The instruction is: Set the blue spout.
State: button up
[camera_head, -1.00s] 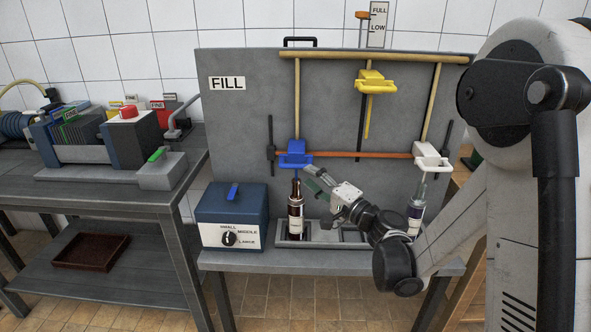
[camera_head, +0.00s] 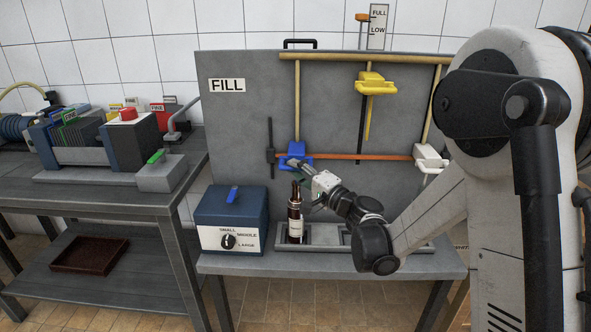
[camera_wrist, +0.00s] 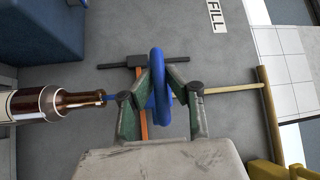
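The blue spout (camera_head: 297,153) sits on the left side of the fill panel, on the orange-red crossbar. It stands above a dark brown bottle (camera_head: 296,214). My gripper (camera_head: 300,166) is at the spout, reaching in from the lower right. In the wrist view my two fingertips (camera_wrist: 160,84) lie on either side of the blue spout's rounded part (camera_wrist: 158,66). Whether they press on it cannot be told.
A yellow spout (camera_head: 372,84) and a white spout (camera_head: 430,158) hang on the same panel. A blue box with a dial (camera_head: 230,218) stands left of the bottle. The bottle stands in a grey tray (camera_head: 325,236). A side table (camera_head: 100,192) is at left.

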grip_shut()
notch_tip(320, 180, up, 22)
jog(key=p, duration=1.2)
jog(key=shift+w+r, duration=0.1)
jog(key=shift+r, duration=0.05)
jog(key=o, duration=0.6)
grip_release()
jog(key=shift+r, duration=0.1)
jog(key=shift+o, duration=0.2)
